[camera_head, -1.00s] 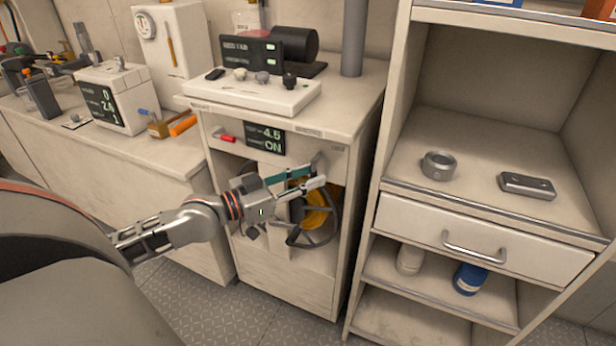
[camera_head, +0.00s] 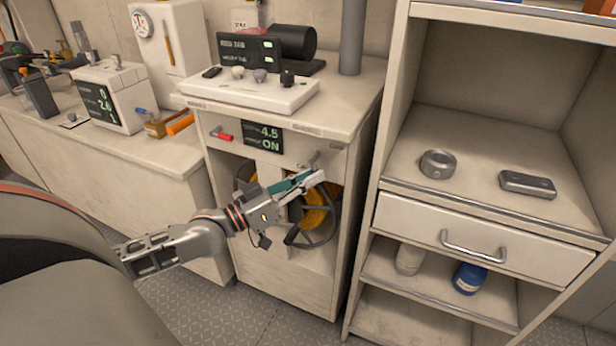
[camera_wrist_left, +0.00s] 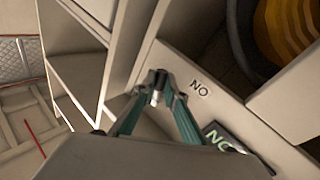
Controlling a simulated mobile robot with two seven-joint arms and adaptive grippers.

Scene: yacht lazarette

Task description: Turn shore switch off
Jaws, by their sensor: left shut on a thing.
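The shore switch (camera_head: 314,159) is a small grey lever on the front panel of the middle cabinet, to the right of a dark display (camera_head: 263,137). The display reads 4.5 and ON. My left gripper (camera_head: 318,177) is at the lever, its fingers brought together. In the left wrist view, the fingertips (camera_wrist_left: 157,84) close on a small pale metal piece, which looks like the lever's end. The fingers hide part of the lever. My right gripper is not in view.
A yellow hose reel (camera_head: 313,213) sits in the opening just below the panel. A red-handled lever (camera_head: 222,136) is at the panel's left. A shelf unit with a drawer (camera_head: 480,240) stands close on the right. A white control box (camera_head: 250,92) is on top.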

